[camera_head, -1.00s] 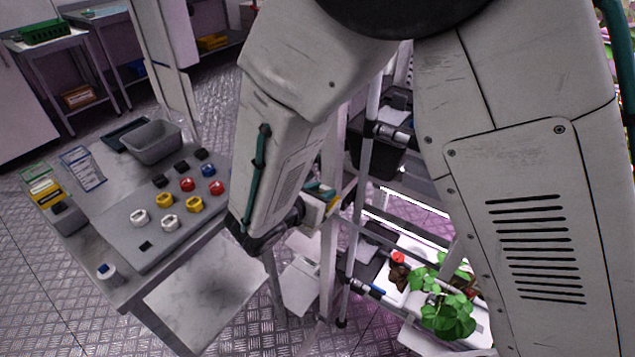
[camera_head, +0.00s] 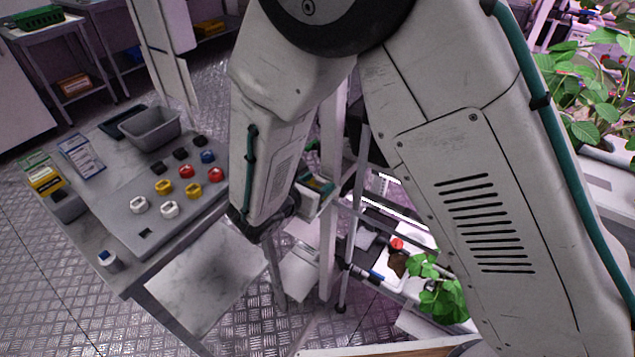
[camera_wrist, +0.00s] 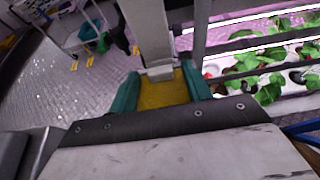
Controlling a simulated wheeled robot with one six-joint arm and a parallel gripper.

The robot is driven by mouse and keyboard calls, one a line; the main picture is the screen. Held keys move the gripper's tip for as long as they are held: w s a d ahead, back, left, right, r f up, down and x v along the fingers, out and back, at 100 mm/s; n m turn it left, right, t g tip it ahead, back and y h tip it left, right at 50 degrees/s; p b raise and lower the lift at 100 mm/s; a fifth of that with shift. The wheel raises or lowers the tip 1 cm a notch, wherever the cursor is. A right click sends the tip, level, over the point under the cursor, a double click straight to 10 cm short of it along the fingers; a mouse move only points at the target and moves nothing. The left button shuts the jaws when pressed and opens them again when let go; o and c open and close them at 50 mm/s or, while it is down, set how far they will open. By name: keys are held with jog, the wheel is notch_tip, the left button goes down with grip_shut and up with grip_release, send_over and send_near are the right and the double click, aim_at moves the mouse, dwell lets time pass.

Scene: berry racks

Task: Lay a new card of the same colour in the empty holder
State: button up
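My gripper (camera_wrist: 160,92) has teal fingers, which stand on both sides of a flat yellow card (camera_wrist: 163,93) and appear to hold it. In the head view my gripper (camera_head: 316,186) is beside a pale upright post of the rack, and my arm partly hides it. In the wrist view the post (camera_wrist: 147,30) rises just beyond the card, with a small grey ledge (camera_wrist: 160,72) at its foot. I cannot tell whether this ledge is the empty holder. A card stand (camera_head: 45,182) with green and yellow cards is on the table at left.
The grey table (camera_head: 95,222) carries a grey bin (camera_head: 150,130) and several coloured knobs. Rack rails and strawberry plants (camera_head: 442,292) are right of the post. More plants (camera_head: 590,95) are at the far right. Patterned metal floor (camera_head: 50,290) is open at left.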

jog(key=shift+r, duration=0.2)
jog(key=v, duration=1.2)
jog(key=s+d+r+m+g, duration=0.1)
jog(key=d+r+m+g, duration=0.3)
jog(key=d+r+m, duration=0.45)
jog(key=s+d+r+m+g, duration=0.1)
jog(key=d+r+m+g, duration=0.3)
jog(key=d, duration=0.8)
jog(key=s+d+r+m+y, duration=0.3)
jog(key=s+d+m+y, duration=0.1)
jog(key=s+m, duration=0.4)
jog(key=s+d+r+m+g+y, duration=0.1)
jog(key=s+d+m+y, duration=0.3)
jog(key=s+m, duration=0.4)
jog(key=shift+s+d+r, duration=0.3)
jog(key=shift+d+r, duration=0.6)
